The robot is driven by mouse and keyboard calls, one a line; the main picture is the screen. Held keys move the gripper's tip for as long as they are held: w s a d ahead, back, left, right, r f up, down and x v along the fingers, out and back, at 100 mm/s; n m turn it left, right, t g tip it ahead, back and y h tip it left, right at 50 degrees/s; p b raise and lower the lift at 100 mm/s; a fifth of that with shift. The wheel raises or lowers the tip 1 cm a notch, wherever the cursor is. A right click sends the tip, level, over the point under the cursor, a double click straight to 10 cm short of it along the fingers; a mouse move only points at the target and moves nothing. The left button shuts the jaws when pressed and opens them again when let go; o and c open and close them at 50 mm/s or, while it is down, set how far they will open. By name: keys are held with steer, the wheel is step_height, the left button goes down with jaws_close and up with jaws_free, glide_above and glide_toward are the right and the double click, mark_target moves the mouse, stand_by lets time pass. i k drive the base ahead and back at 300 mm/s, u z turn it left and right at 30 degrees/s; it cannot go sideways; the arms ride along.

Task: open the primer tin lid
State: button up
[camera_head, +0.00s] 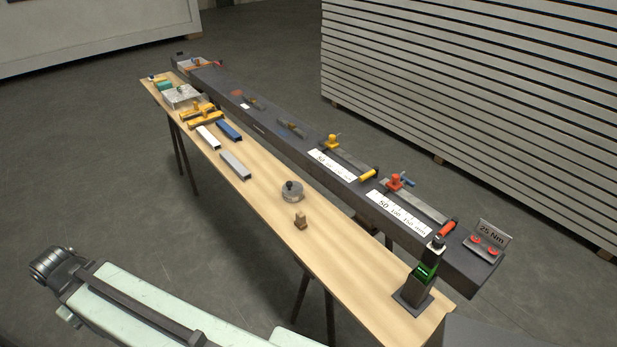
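A small round grey tin (291,194) stands upright on the wooden bench board (330,258), near its middle. It looks like the primer tin. A dark knob (290,185) sits on its top, and the lid appears to be on. A small brown block-like object (301,221) stands on the board just in front of the tin, apart from it. Part of my pale arm shows at the lower left, well away from the tin. My gripper is not visible in this view.
A dark beam (270,132) runs along the board's far side, carrying clamps and white scales. A dark stand with a green display (424,274) is at the right end. Metal bars (235,165) and yellow clamps (203,115) lie left. Board right of the tin is largely clear.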

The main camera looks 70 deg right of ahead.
mark_target(292, 188)
steer(key=u, duration=0.1)
steer(key=i, duration=0.85)
steer(key=z, duration=0.2)
steer(key=k, duration=0.85)
steer(key=u, duration=0.2)
steer(key=i, duration=0.95)
steer(key=z, duration=0.1)
